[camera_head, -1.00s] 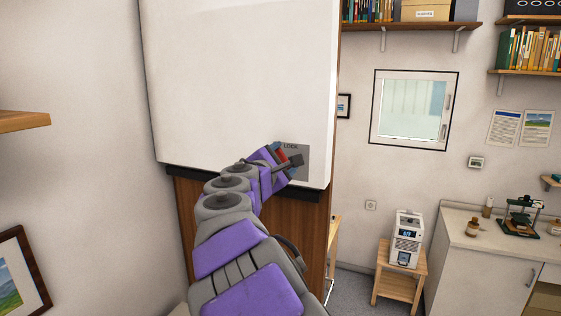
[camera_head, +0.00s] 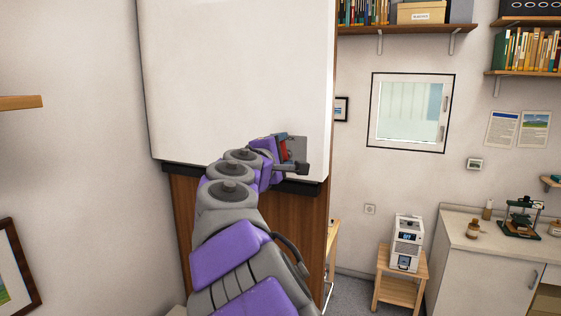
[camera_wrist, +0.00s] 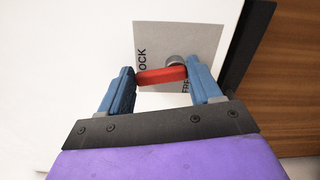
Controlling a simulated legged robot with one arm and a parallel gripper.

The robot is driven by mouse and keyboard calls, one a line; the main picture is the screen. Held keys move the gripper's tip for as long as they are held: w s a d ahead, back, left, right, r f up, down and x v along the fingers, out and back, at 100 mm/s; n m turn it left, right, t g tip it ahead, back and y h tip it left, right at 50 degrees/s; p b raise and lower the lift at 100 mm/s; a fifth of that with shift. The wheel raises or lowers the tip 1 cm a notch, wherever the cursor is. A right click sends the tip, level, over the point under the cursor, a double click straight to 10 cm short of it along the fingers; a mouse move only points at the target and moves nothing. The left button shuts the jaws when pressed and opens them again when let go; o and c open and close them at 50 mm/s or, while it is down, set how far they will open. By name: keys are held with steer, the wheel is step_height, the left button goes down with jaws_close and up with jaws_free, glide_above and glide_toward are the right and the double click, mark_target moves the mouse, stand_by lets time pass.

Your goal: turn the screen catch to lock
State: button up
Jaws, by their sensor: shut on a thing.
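The screen catch is a red bar (camera_wrist: 162,75) with a grey round pivot (camera_wrist: 177,60), mounted on a grey plate (camera_wrist: 205,40). The plate reads LOCK at left and FREE, partly hidden, towards the lower right in the wrist view. My gripper (camera_wrist: 160,71) has its blue fingers at either end of the red bar and is shut on it. In the head view my gripper (camera_head: 283,148) covers much of the plate (camera_head: 298,146) at the lower right corner of the white screen (camera_head: 235,75). The lettering is hidden there.
A dark strip (camera_head: 305,187) runs under the screen, above a brown wood panel (camera_head: 307,235). To the right stand a small wooden stool (camera_head: 400,278) with a white device (camera_head: 406,240) and a white cabinet (camera_head: 475,265). A shelf edge (camera_head: 20,102) juts in at left.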

steer(key=shift+d+f+m+b, duration=0.2)
steer(key=shift+f+m+b, duration=0.2)
steer(key=shift+m+b, duration=0.7)
steer(key=o, duration=0.7)
steer(key=shift+c, duration=0.2)
steer(key=o, duration=0.4)
steer(key=shift+a, duration=0.15)
steer(key=shift+s+r, duration=0.1)
steer(key=shift+r, duration=0.1)
steer(key=shift+s, duration=0.15)
